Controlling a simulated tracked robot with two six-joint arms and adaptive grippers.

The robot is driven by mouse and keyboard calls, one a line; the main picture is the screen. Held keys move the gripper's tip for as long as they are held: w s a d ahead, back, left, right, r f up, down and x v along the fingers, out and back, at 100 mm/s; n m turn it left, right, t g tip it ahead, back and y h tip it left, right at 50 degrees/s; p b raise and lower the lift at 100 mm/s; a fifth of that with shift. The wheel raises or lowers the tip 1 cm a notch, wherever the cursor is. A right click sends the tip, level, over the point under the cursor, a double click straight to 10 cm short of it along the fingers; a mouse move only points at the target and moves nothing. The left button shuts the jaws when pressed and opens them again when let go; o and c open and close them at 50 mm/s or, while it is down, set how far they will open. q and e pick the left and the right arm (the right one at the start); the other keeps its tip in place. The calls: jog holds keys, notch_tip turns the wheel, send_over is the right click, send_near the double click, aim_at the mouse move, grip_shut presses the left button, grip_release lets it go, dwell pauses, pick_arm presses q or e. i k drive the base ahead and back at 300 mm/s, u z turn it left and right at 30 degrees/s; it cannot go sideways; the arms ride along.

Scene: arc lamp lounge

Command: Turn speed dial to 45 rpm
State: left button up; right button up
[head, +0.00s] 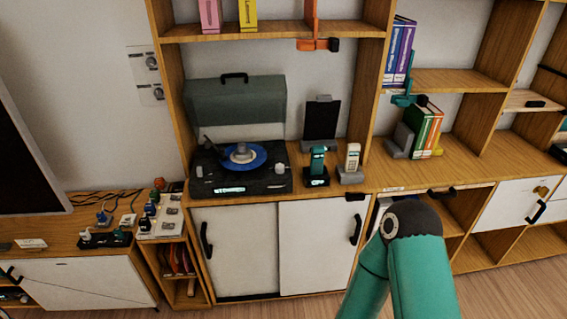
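A black record player (240,187) stands on the wooden cabinet top with its grey-green lid (235,103) raised. A blue record (259,154) with a pale centre lies on its platter. A light knob (198,170) sits at the left of the deck and another (280,168) at the right. I cannot tell which is the speed dial, and its setting is too small to read. A small lit display (229,190) shows on the front. One teal arm of mine comes in at the lower right, only its bent middle links showing. Neither gripper is in view.
A teal handset on a black stand (317,178) and a white phone (353,160) stand right of the player. White doors (237,250) close the cabinet below. Small items and cables crowd the lower left surface. Books (425,130) stand on the right shelves. Open floor lies at lower right.

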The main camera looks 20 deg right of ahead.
aim_at(279, 168)
jog(key=i, duration=0.9)
